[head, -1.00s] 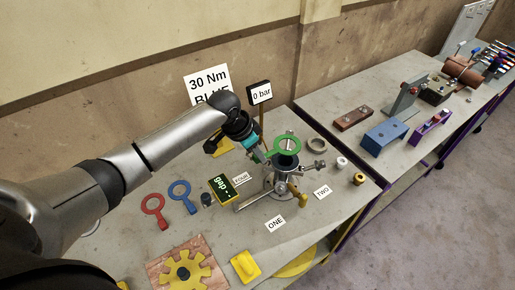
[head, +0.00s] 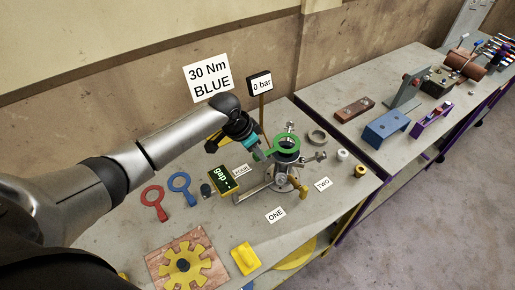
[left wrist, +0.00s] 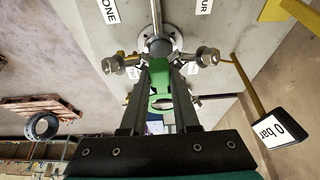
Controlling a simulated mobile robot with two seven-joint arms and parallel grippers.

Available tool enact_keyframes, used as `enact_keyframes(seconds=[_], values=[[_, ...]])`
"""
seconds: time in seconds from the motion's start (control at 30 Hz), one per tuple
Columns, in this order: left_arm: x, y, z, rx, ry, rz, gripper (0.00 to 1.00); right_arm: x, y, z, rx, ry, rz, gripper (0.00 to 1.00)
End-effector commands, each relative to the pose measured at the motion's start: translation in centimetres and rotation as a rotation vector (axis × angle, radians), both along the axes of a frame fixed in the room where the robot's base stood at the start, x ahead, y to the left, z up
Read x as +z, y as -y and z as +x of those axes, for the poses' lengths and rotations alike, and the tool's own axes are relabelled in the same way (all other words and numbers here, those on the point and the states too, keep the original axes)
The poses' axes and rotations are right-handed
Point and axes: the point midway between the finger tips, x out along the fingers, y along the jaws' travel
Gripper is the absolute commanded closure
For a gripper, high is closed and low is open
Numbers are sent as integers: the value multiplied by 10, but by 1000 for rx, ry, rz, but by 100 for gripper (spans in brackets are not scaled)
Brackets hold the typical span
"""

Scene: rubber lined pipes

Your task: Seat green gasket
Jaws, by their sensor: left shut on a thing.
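The green gasket (head: 296,152) is a flat ring with a handle tab. My left gripper (head: 259,154) is shut on its tab, just left of the ring. The ring lies over the dark mouth of the upright grey pipe fitting (head: 283,180); I cannot tell whether it touches the rim. In the left wrist view the green gasket (left wrist: 158,69) shows between the fingers of my left gripper (left wrist: 158,75), with bolts (left wrist: 208,56) on either side. My right gripper is not in view.
Red (head: 153,199) and blue (head: 180,184) ring tools lie to the left. A gap display (head: 223,178) stands near the fitting's left side. A 0 bar gauge (head: 261,85) stands on a post behind. A loose grey ring (head: 317,137) lies at the back right.

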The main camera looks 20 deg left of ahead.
Motion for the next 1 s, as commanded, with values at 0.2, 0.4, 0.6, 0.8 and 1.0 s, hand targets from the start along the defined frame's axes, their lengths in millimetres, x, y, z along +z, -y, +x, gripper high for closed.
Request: enact_keyframes(seconds=[0.2, 0.4, 0.6, 0.8, 1.0], values=[[-15, 0, 0, 1, -1, 0, 100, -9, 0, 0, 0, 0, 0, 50], [-25, 1, 0, 0, -1, -1, 100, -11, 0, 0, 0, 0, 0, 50], [-33, 1, 0, 0, -1, -1, 100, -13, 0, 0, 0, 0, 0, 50], [-35, 0, 0, 0, -1, -1, 100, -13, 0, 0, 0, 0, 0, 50], [-35, 0, 0, 0, -1, -1, 100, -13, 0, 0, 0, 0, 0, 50]])
